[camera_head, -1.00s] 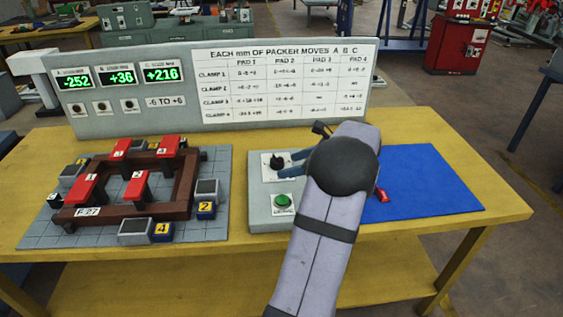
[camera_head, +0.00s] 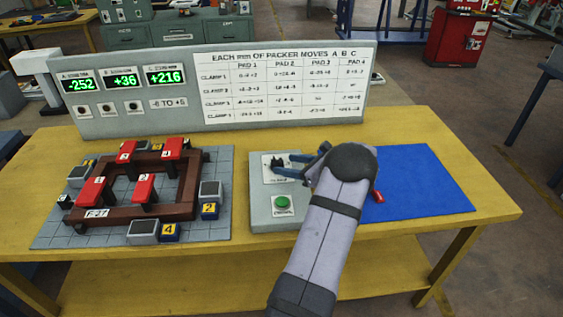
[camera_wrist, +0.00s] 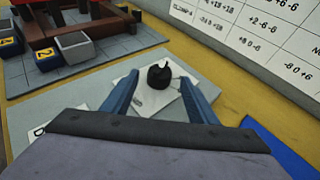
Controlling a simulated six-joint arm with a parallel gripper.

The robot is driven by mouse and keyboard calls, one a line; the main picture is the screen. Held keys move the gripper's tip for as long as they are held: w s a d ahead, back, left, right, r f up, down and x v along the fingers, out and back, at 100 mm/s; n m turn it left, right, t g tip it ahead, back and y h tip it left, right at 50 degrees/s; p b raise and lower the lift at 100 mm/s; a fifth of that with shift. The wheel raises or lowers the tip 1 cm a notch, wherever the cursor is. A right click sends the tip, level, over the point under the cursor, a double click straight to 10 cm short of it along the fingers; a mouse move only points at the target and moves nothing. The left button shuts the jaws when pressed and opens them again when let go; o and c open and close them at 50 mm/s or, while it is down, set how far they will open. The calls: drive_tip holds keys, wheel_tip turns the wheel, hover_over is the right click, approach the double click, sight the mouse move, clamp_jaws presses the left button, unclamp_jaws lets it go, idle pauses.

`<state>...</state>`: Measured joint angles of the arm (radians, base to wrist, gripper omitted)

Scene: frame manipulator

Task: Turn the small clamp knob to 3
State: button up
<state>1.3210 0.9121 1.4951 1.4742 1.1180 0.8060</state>
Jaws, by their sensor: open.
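The small black clamp knob (camera_head: 278,161) stands on a white dial plate on the grey control box (camera_head: 262,211). It also shows in the wrist view (camera_wrist: 159,77), dark and rounded with a small raised part on top. My gripper (camera_head: 284,165) is open, its two blue fingers reaching left towards the knob. In the wrist view the fingertips (camera_wrist: 160,82) lie either side of the knob, apart from it as seen. I cannot read the dial's numbers or which one the knob points to.
A green button (camera_head: 283,203) is on the box's front part. At left, a brown frame (camera_head: 120,213) with red clamps sits on a grey grid plate. Behind stands a panel (camera_head: 225,115) with displays -252, +36, +216 and a table. A blue mat (camera_head: 430,180) lies right, a small red object (camera_head: 377,196) near it.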

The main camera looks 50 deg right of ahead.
sight(278, 165)
drive_tip(key=shift+p+x, duration=0.4)
drive_tip(key=shift+x, duration=1.4)
drive_tip(key=c, duration=1.1)
drive_tip(key=shift+o, duration=0.2)
drive_tip(key=shift+f+m+h+b, duration=0.1)
drive_tip(key=shift+m+h+b, duration=0.2)
drive_tip(key=shift+h+b, duration=0.1)
drive_tip(key=shift+a+f+m+h+b, duration=0.15)
drive_tip(key=shift+a+m+h+b, duration=0.1)
drive_tip(key=shift+m+h+b, duration=0.7)
drive_tip(key=m+h+b, duration=0.1)
drive_tip(key=b, duration=0.2)
drive_tip(key=m+g+h+b, duration=0.1)
drive_tip(key=h+b, duration=0.1)
drive_tip(key=b, duration=0.1)
drive_tip(key=shift+w+a+f+b, duration=0.1)
drive_tip(key=shift+a+f+b, duration=0.1)
drive_tip(key=shift+b, duration=0.1)
drive_tip(key=m+g+h+b, duration=0.1)
drive_tip(key=b, duration=0.4)
drive_tip(key=m+g+h+b, duration=0.1)
drive_tip(key=m+h+b, duration=0.1)
drive_tip(key=b, duration=0.3)
drive_tip(key=shift+w+a+r, duration=0.1)
drive_tip(key=shift+w+a, duration=0.05)
drive_tip(key=shift+a, duration=0.05)
drive_tip(key=m+g+h+b, duration=0.1)
drive_tip(key=b, duration=0.3)
drive_tip(key=shift+r+m, duration=0.25)
drive_tip(key=shift+r, duration=0.05)
